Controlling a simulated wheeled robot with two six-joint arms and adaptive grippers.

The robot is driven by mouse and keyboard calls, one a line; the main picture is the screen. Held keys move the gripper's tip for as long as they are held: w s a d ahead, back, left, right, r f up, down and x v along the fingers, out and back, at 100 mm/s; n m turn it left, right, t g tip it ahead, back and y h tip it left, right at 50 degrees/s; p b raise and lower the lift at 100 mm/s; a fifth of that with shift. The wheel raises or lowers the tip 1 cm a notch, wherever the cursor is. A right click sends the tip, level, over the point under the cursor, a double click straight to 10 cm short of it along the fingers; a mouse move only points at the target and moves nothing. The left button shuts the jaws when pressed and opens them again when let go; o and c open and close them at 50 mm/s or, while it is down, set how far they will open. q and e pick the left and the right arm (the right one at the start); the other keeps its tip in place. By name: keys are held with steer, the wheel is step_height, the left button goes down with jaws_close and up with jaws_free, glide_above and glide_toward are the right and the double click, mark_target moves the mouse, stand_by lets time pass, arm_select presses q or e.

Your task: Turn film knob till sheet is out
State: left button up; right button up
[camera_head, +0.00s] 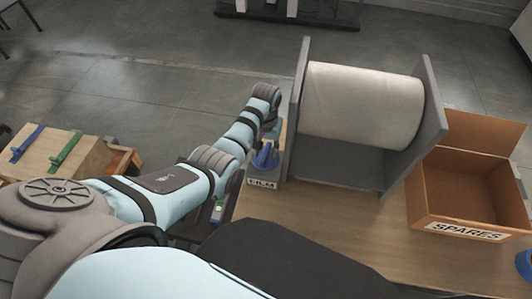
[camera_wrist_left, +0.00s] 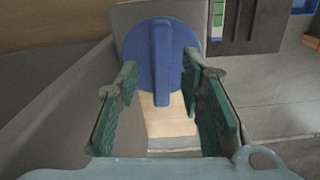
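The film roll (camera_head: 360,105), wide and off-white, sits between two grey side plates on the wooden table. A blue knob (camera_head: 265,157) stands at the left of the roll, above a "FILM" label (camera_head: 263,183). In the left wrist view the knob (camera_wrist_left: 185,50) is a blue disc with a raised, nearly upright bar. My left gripper (camera_wrist_left: 164,84) is open, its green-padded fingers pointing at the knob, one on each side of the bar with gaps showing. In the head view my left arm reaches to the knob; its fingers are hard to make out. My right gripper is not in view.
An open cardboard box (camera_head: 466,197) marked "SPARES" stands right of the roll. A wooden box (camera_head: 60,155) with blue and green handles is at the left. The table (camera_head: 330,215) is bare in front of the roll. A blue object (camera_head: 525,264) shows at the right edge.

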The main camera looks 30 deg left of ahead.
arm_select(q)
steer(key=shift+f, duration=0.45)
steer(key=shift+s+r, duration=0.15)
steer(key=shift+s, duration=0.05)
steer(key=shift+c, duration=0.2)
jaws_close()
